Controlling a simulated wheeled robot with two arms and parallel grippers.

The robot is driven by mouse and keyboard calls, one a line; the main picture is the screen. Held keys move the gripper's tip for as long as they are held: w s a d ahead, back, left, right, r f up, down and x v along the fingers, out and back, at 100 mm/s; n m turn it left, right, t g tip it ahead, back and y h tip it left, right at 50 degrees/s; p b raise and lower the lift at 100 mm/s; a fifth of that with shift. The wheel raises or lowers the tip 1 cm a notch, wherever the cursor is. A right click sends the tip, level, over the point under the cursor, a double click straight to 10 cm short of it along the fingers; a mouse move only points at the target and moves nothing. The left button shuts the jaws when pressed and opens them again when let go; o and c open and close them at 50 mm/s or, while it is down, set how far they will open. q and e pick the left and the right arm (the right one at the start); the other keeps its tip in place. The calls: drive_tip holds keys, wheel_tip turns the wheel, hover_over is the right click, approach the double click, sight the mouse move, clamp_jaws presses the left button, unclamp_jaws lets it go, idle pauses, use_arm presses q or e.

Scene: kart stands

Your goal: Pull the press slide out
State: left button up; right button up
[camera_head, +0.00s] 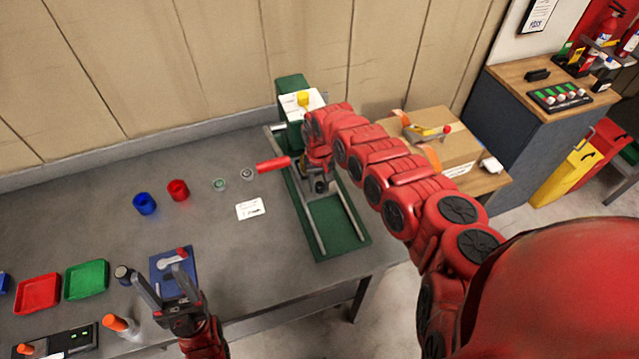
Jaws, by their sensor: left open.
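The press stands on the grey table, with a long green base (335,222), two pale rails running toward the front and a green column (291,85) at the back. A white block with a yellow knob (303,98) sits on its upper part. A red handle (273,163) sticks out to the left. My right gripper (303,166) is over the middle of the press, by the inner end of the red handle. My own arm hides much of the slide and the fingers. My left gripper (159,273) is open and empty, near the front of the table by a blue plate.
Blue (145,204) and red (178,190) cups, two small round pieces and a white card (250,209) lie left of the press. Red (38,293) and green (86,280) trays are at left. A cardboard box (445,150) stands at right.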

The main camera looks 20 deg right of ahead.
clamp_jaws()
idle(1.1)
